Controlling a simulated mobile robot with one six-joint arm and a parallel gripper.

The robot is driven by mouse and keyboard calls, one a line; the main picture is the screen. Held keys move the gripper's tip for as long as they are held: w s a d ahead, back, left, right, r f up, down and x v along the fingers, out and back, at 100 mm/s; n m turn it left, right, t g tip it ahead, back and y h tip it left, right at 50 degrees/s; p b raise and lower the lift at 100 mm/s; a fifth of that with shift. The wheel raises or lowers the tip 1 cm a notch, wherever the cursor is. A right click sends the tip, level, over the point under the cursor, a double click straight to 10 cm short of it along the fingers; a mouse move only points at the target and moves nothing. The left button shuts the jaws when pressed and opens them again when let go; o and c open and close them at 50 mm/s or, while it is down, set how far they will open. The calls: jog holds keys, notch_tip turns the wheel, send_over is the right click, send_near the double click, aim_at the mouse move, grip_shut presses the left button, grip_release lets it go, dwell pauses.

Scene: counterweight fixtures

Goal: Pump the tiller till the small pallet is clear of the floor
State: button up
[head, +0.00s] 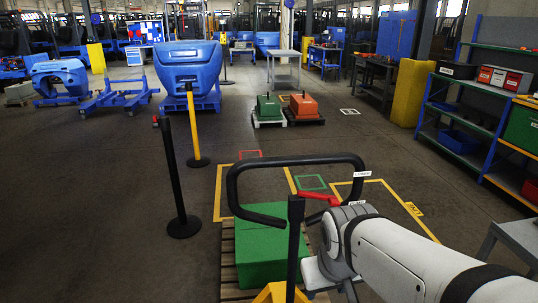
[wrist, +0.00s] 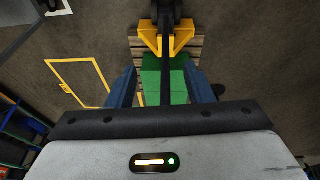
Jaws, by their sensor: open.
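The tiller has a black loop handle (head: 296,160) with a red lever (head: 318,197) and a dark upright shaft (head: 295,250). Below it is a yellow base (head: 277,293), whose yellow brackets (wrist: 178,42) show in the wrist view. A wooden pallet (head: 228,270) carries a green block (head: 262,255); I cannot tell whether there is a gap under the pallet. My gripper (wrist: 161,88) is open, its two blue fingers apart. In the wrist view the dark shaft appears between them, without visible contact. In the head view my arm hides the fingers, close right of the shaft.
A black post (head: 180,170) and a yellow post (head: 194,130) stand left. A blue-framed shelf (head: 470,120) and a grey table (head: 520,235) stand right. Green (head: 268,107) and orange (head: 303,106) weights sit farther back. Floor at left front is clear.

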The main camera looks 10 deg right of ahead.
aim_at(289, 159)
jog(key=w+d+r+n+t+h+p, duration=0.1)
jog(key=w+d+r+n+t+p, duration=0.2)
jog(key=w, duration=0.4)
jog(key=w+d+r+n+t+p, duration=0.1)
jog(key=w+d+r+n+t, duration=0.25)
jog(key=w, duration=0.35)
jog(key=w+a+r+n+t+y+p, duration=0.1)
jog(key=w+a+r+n+y, duration=0.1)
jog(key=n, duration=0.2)
jog(key=w+a+r+n+t+y+p, duration=0.1)
jog(key=w+a+r+n+t+y, duration=0.1)
jog(key=n, duration=0.3)
jog(key=w+a+r+n+t+y+p, duration=0.2)
jog(key=w+r+n+y, duration=0.1)
jog(key=r+n, duration=0.1)
jog(key=shift+n, duration=0.65)
jog(key=shift+w+a+y, duration=0.3)
jog(key=shift+w+y, duration=0.15)
jog(key=shift+y, duration=0.05)
jog(key=p+x, duration=0.1)
jog(key=x, duration=0.5)
jog(key=shift+w+a+f+p, duration=0.1)
jog(key=shift+w+f+p, duration=0.1)
jog(key=shift+w+p, duration=0.2)
grip_shut()
